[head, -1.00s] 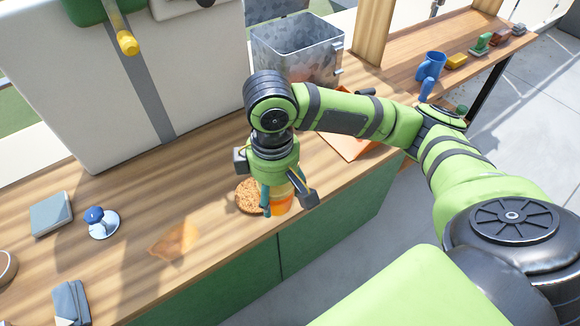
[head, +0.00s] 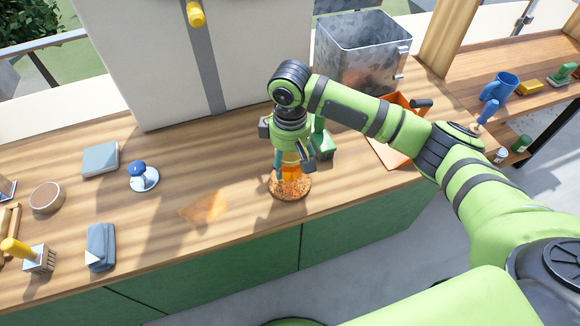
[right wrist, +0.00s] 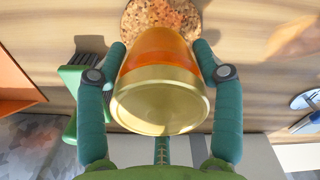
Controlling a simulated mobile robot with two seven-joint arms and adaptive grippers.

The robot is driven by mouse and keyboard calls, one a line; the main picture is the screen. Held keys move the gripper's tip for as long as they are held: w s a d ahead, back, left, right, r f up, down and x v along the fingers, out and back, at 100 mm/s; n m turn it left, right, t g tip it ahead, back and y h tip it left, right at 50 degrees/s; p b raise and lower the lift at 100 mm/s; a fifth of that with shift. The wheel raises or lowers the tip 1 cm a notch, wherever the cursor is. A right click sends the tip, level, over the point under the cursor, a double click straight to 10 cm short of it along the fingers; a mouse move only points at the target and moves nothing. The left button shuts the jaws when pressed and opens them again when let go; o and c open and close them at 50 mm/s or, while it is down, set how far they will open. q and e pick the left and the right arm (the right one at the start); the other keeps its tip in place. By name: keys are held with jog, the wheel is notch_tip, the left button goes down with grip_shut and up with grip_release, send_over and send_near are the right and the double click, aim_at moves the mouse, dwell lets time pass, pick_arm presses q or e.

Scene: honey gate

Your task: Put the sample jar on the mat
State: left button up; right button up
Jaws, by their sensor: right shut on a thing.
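The sample jar (head: 291,173) is amber, with a gold lid that faces the camera in the right wrist view (right wrist: 160,105). My right gripper (head: 292,168) points down and is shut on the jar, with one teal finger on each side in the right wrist view (right wrist: 160,50). The mat (head: 291,193) is a round, speckled cork disc near the counter's front edge; it also shows in the right wrist view (right wrist: 150,14). The jar is upright over the mat and hides part of it. I cannot tell whether its base touches. My left gripper is not in view.
A green object (head: 324,141) stands close behind my right gripper. An orange tray (head: 390,152) and a metal bin (head: 362,60) are to the right. An amber patch of light (head: 204,208), a blue-knobbed item (head: 142,178) and a grey cloth (head: 100,246) lie left.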

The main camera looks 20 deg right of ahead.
aim_at(290, 171)
jog(key=shift+w+f, duration=0.1)
jog(key=shift+f, duration=0.1)
notch_tip(290, 171, down, 2)
jog(key=shift+f+p, duration=0.2)
jog(key=shift+p, duration=0.25)
jog(key=shift+f, duration=0.6)
jog(key=shift+f, duration=0.15)
jog(key=o, duration=1.5)
jog(key=shift+o, duration=0.2)
